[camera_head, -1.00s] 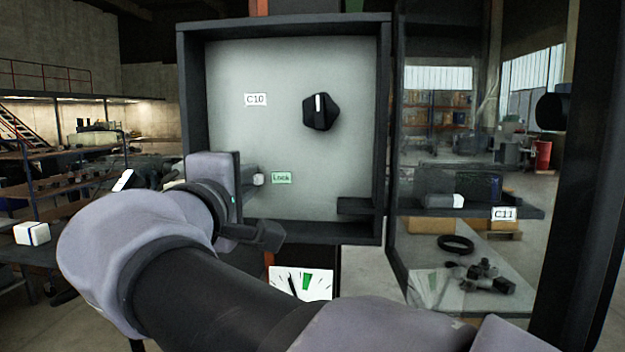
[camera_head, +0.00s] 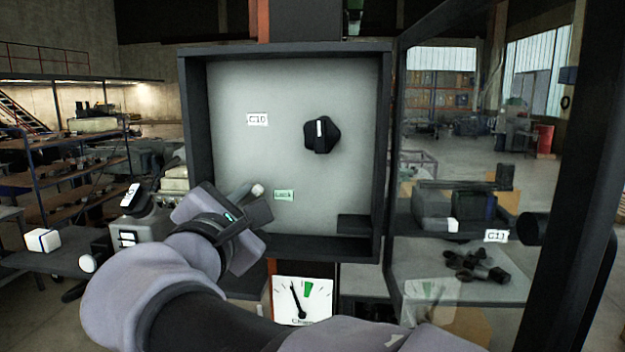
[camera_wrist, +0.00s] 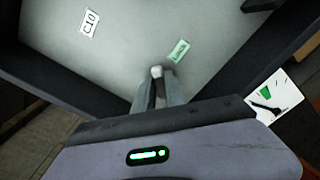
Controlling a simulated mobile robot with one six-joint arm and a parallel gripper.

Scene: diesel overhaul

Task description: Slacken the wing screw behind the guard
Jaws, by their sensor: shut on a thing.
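The guard (camera_head: 392,250), a dark-framed clear door, stands swung open at the right of the shallow box with the grey back panel (camera_head: 245,85). My gripper (camera_head: 250,192) reaches into the box from the lower left, beside the green "Lock" label (camera_head: 283,195). In the wrist view my gripper (camera_wrist: 157,82) is shut on the wing screw (camera_wrist: 157,71). Only a small pale end of the screw shows between the fingertips; its wings are hidden. The wrist is tilted relative to the box.
A black knob (camera_head: 321,134) with a white mark is on the panel, right of the C10 label (camera_head: 257,119). A small dark ledge (camera_head: 362,224) juts at the box's lower right. A dial gauge (camera_head: 303,300) sits below. The panel's upper area is clear.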

